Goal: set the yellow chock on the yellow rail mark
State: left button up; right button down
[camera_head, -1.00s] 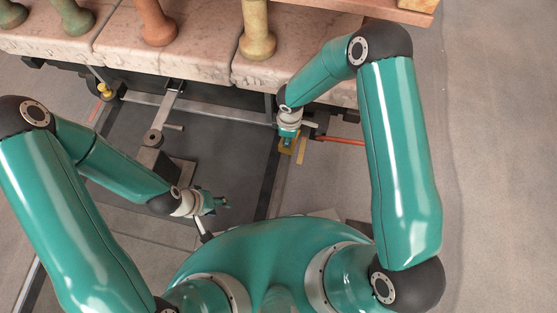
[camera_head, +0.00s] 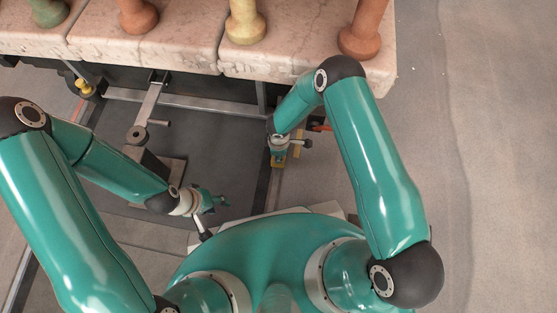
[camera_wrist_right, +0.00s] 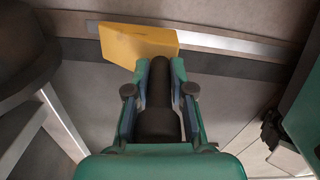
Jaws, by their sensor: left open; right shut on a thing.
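The yellow chock (camera_head: 279,164) shows as a small block at my right gripper (camera_head: 279,153), beside the dark rail. In the right wrist view the chock (camera_wrist_right: 138,45) is a yellow block just beyond the fingertips, overlapping a pale metal strip. My right gripper (camera_wrist_right: 160,72) is shut, with a dark rounded piece between its fingers that looks like the chock's handle. I cannot tell whether the chock touches the floor or rail. A yellow strip (camera_head: 297,150), which looks like the rail mark, lies just right of the chock. My left gripper (camera_head: 218,200) is open and empty, away from them.
A pale stone-like shelf (camera_head: 150,47) with several clay pieces, such as a terracotta one (camera_head: 362,32), runs across the back. A metal lever mechanism (camera_head: 137,135) stands on the dark floor between the arms. A yellow knob (camera_head: 83,87) is at far left. Floor at right (camera_head: 480,160) is clear.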

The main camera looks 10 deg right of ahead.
notch_tip(320, 180, down, 4)
jog(key=shift+f+b, duration=0.2)
jog(key=shift+b, duration=0.7)
jog(key=shift+f, duration=0.1)
jog(key=c, duration=1)
grip_release()
